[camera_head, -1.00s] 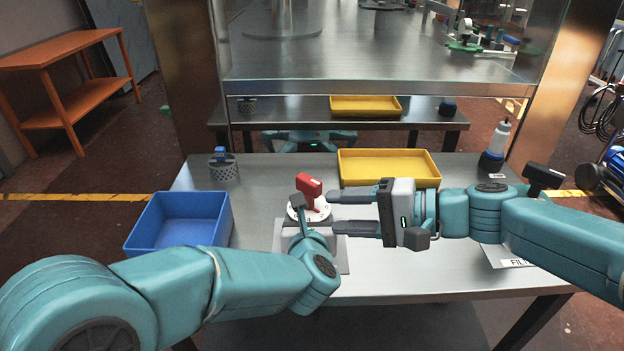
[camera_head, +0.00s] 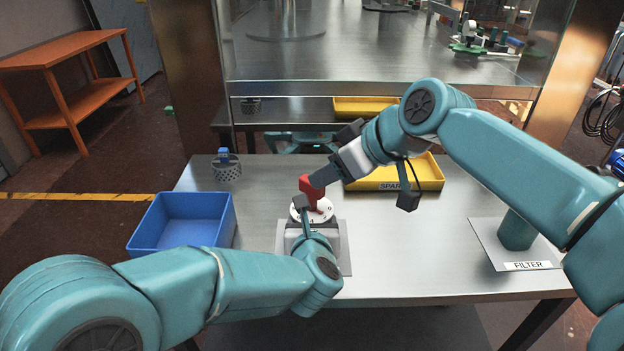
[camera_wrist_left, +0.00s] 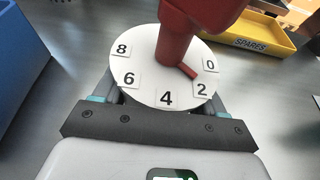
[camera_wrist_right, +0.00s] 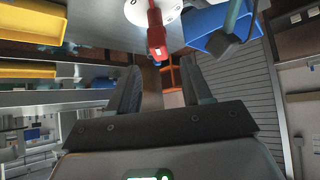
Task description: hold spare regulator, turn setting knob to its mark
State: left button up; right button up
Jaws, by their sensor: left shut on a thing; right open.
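The regulator has a white dial (camera_head: 322,212) with a red knob (camera_head: 312,188) on top, above a grey plate on the table. The left wrist view shows the dial (camera_wrist_left: 150,82) marked 0, 2, 4, 6 and 8. The red knob's pointer (camera_wrist_left: 188,71) lies between 0 and 2. My left gripper (camera_head: 307,228) is shut on the regulator below the dial; my arm partly hides the grip. My right gripper (camera_head: 320,179) is open and tilted down beside the knob. In the right wrist view, the knob (camera_wrist_right: 156,38) is ahead of the fingertips, not clearly between them.
A blue bin (camera_head: 185,219) is left of the regulator. A yellow SPARES tray (camera_head: 425,176) is behind right, partly hidden by my right arm. A FILTER card (camera_head: 528,266) lies at right.

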jog(key=x, duration=0.6)
jog(key=shift+w+a+f, duration=0.15)
